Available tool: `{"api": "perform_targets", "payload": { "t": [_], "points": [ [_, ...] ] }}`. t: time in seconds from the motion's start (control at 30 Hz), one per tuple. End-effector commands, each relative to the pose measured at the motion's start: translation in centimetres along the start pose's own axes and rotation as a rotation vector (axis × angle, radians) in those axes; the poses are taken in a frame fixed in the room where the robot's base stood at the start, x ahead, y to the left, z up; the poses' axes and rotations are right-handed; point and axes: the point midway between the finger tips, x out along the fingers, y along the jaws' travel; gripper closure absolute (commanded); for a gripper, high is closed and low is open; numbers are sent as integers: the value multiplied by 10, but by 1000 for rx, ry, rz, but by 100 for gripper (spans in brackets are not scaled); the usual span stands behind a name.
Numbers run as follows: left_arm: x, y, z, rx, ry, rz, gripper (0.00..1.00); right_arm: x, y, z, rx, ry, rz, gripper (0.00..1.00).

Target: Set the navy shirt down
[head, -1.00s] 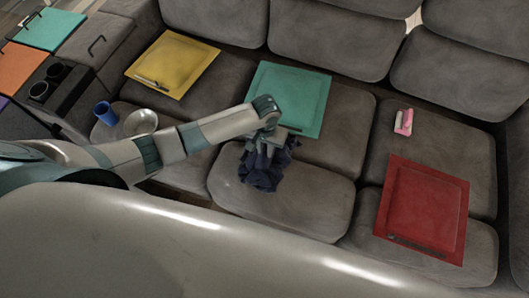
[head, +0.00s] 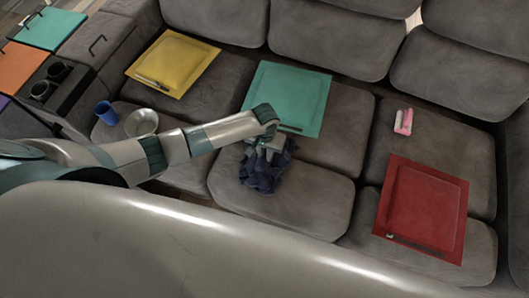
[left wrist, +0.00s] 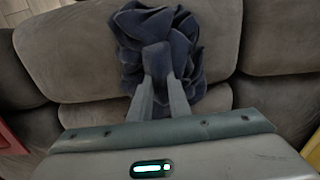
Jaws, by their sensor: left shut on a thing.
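The navy shirt (head: 264,174) is a crumpled dark bundle at the front middle seat cushion of the grey sofa, just in front of the teal tray. My left gripper (head: 268,150) is above it with its fingers shut on its upper part. In the left wrist view the shirt (left wrist: 158,50) bunches around the fingertips of my left gripper (left wrist: 158,85), with a fold pinched between them. The shirt hangs at or just over the cushion; I cannot tell how much of it rests there. My right gripper is not in view.
A teal tray (head: 290,95) lies behind the shirt, a yellow tray (head: 172,62) at left and a red tray (head: 425,205) at right. A blue cup (head: 105,112) and a metal bowl (head: 141,122) stand near my left arm. A pink-and-white item (head: 403,121) lies on the right cushion.

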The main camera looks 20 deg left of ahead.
Motion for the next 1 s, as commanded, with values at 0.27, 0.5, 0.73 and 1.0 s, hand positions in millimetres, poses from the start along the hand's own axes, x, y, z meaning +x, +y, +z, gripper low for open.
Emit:
{"api": "perform_targets", "payload": {
  "t": [0.27, 0.5, 0.73, 1.0],
  "points": [
    [3, 0, 0, -1, 0, 0, 81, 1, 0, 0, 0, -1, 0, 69],
    [2, 0, 0, -1, 0, 0, 65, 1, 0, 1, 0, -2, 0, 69],
    [0, 0, 0, 0, 0, 0, 65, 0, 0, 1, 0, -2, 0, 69],
    [-25, 0, -1, -1, 2, 2, 65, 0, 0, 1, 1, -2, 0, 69]
  ]
}}
